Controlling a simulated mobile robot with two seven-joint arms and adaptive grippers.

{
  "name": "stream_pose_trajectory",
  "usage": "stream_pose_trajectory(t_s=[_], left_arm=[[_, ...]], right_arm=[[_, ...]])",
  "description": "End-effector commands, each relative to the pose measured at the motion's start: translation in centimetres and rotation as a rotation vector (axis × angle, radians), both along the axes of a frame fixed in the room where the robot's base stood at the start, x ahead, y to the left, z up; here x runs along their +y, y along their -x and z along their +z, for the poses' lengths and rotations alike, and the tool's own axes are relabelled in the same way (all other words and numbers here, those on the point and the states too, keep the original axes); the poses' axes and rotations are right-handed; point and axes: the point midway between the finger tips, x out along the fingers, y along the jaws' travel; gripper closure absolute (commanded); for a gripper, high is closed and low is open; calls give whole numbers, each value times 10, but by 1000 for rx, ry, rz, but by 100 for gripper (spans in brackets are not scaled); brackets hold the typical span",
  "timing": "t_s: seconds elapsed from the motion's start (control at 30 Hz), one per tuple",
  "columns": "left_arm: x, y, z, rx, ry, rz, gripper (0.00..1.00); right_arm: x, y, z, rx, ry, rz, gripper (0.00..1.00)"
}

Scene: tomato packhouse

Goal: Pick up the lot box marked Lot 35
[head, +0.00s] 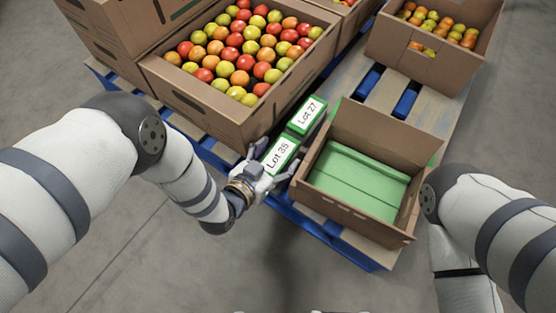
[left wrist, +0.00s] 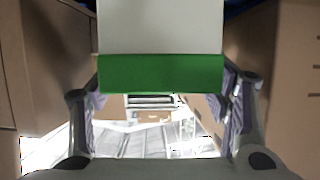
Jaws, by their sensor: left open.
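The box marked Lot 35 (head: 279,155) is green with a white label on top. It sits in the gap between a tomato carton and a carton with a green insert. The green box marked Lot 27 (head: 307,114) is just behind it. My left gripper (head: 269,172) is at the near end of the Lot 35 box, with its fingers open on either side. In the left wrist view the Lot 35 box (left wrist: 160,73) shows its white and green faces between the open fingers; I cannot tell whether they touch it. My right gripper is out of view.
The large tomato carton (head: 200,105) stands to the left and the carton with the green insert (head: 395,222) to the right, leaving a narrow gap. Another tomato carton (head: 425,62) stands at the back right. Blue pallets (head: 365,260) lie beneath; concrete floor is clear in front.

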Motion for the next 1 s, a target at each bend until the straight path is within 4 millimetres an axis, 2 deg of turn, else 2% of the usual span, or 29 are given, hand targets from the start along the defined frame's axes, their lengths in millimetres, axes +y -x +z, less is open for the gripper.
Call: stream_pose_trajectory(t_s=[0.17,0.4,0.43,0.67,0.77,0.9,1.0], left_arm=[[0,0,2,-1,1,0,32],[0,0,1,0,0,0,87],[0,0,1,0,0,0,89],[1,0,4,-1,0,1,89],[0,-1,23,-5,1,0,89],[0,-2,65,-10,1,0,89],[0,-1,87,-8,1,-1,89]], right_arm=[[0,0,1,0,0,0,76],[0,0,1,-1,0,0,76],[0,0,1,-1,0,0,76],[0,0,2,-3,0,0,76],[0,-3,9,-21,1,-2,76],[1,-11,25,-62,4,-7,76],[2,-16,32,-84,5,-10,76]])
